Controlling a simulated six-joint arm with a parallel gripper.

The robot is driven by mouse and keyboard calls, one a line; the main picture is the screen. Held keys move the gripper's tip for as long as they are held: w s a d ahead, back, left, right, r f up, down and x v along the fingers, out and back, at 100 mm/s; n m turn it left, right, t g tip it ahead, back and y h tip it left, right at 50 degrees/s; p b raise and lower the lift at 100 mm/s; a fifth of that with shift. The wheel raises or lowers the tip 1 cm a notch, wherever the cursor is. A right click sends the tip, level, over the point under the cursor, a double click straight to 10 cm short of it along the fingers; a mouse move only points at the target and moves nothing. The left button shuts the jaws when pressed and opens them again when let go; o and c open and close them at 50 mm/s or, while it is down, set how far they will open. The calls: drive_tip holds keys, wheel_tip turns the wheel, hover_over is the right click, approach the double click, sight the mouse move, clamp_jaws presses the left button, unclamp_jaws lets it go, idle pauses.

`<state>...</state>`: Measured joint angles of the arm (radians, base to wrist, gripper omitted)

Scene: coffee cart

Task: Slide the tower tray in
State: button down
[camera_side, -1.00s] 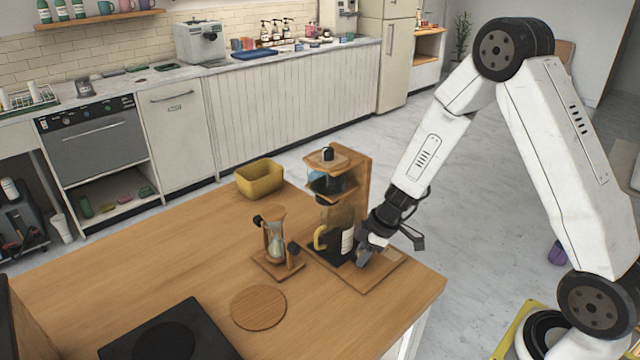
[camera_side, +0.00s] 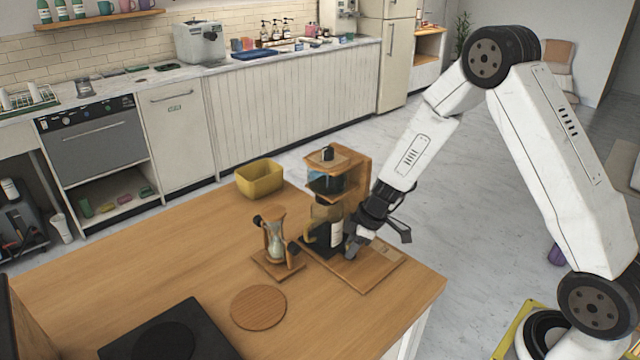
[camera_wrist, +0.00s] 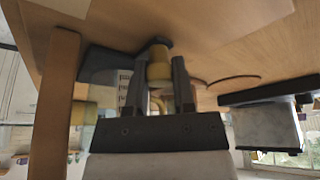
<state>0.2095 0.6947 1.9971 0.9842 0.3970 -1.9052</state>
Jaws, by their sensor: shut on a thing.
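The wooden coffee tower (camera_side: 362,165) stands on a flat wooden base (camera_side: 372,270) on the table. A dark tray (camera_side: 325,254) lies low on the base under the tower, carrying a carafe (camera_side: 325,222) with a yellow handle and white label. My gripper (camera_side: 352,250) is low at the tray's right side, close by the carafe. In the wrist view, my gripper's fingers (camera_wrist: 160,82) are shut on a small tan knob (camera_wrist: 160,64) with a dark end; it looks like the tray's handle. The fingers hide part of the tray and carafe.
An hourglass-shaped stand (camera_side: 275,245) is close left of the tower base. A round wooden mat (camera_side: 258,307) and a black plate (camera_side: 165,335) lie nearer the front. A yellow bin (camera_side: 260,178) stands behind. The table's right edge is close to the base.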

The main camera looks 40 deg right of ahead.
drive_tip(key=shift+w, duration=0.3)
drive_tip(key=shift+c, duration=2.2)
unclamp_jaws()
drive_tip(key=shift+s+r, duration=0.1)
drive_tip(key=shift+r, duration=0.05)
drive_tip(key=v, duration=0.7)
drive_tip(key=shift+r, duration=0.2)
drive_tip(key=shift+d, duration=0.1)
drive_tip(key=shift+s, duration=0.15)
drive_tip(key=s+a+r+m+h, duration=0.1)
drive_tip(key=s+a+m, duration=0.1)
drive_tip(key=s+m, duration=0.2)
drive_tip(key=s+a+r+m+h, duration=0.2)
drive_tip(key=s+m, duration=0.3)
drive_tip(key=s, duration=0.5)
drive_tip(key=shift+a+r+g, duration=0.3)
drive_tip(key=shift+a, duration=0.5)
